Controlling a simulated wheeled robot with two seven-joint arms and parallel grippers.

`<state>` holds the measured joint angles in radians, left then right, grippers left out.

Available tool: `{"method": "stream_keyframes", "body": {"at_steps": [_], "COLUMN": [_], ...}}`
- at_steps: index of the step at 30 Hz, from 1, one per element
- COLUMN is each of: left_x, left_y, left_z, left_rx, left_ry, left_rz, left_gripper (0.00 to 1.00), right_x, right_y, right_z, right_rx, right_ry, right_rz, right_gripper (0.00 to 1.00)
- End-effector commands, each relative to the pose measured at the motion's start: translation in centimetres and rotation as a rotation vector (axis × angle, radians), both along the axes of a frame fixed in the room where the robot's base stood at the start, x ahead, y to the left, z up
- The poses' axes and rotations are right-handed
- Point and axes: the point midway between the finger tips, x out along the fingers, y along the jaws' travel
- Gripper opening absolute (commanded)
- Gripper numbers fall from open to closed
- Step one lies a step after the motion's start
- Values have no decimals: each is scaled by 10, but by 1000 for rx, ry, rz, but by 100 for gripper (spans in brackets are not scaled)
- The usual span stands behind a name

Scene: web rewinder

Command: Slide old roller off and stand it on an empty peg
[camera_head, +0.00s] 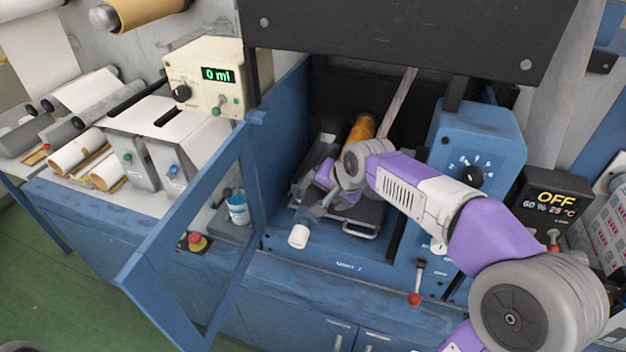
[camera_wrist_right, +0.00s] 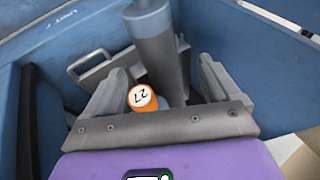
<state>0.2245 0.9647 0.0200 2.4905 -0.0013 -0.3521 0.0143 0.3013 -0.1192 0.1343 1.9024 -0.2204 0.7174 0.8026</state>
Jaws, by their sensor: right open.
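An orange roller (camera_head: 360,129) lies inside the blue machine's open bay. The fingers stand wide apart, with no clear sign of contact. A grey cylinder (camera_wrist_right: 160,55) runs beside the roller there. In the head view my right gripper (camera_head: 322,196) is inside the bay, partly hidden by its own wrist. A cylinder with a white end (camera_head: 299,236) sticks out near it. I cannot make out an empty peg. My left gripper is not in view.
The machine's blue framed door (camera_head: 140,262) stands open at the left. A dark panel (camera_head: 410,32) overhangs the bay. A metal tray handle (camera_head: 361,229) shows below the gripper. Several rollers (camera_head: 75,154) lie on the left bench. A red-knobbed lever (camera_head: 415,297) stands in front.

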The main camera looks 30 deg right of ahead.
Motion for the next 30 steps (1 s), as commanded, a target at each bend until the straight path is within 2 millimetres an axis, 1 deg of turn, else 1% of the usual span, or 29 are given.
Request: {"method": "stream_keyframes", "body": {"at_steps": [21, 27, 30], "left_x": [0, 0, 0], "left_y": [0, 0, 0], "left_z": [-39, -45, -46], "left_rx": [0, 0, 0], "left_ry": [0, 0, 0], "left_rz": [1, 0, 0], "left_gripper": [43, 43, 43], "right_x": [45, 53, 54], "right_y": [3, 3, 3], "right_z": [-69, -79, -81], "right_rx": [0, 2, 1], "right_ry": [2, 2, 1], "right_rz": [4, 1, 1], "right_gripper": [89, 89, 89]}}
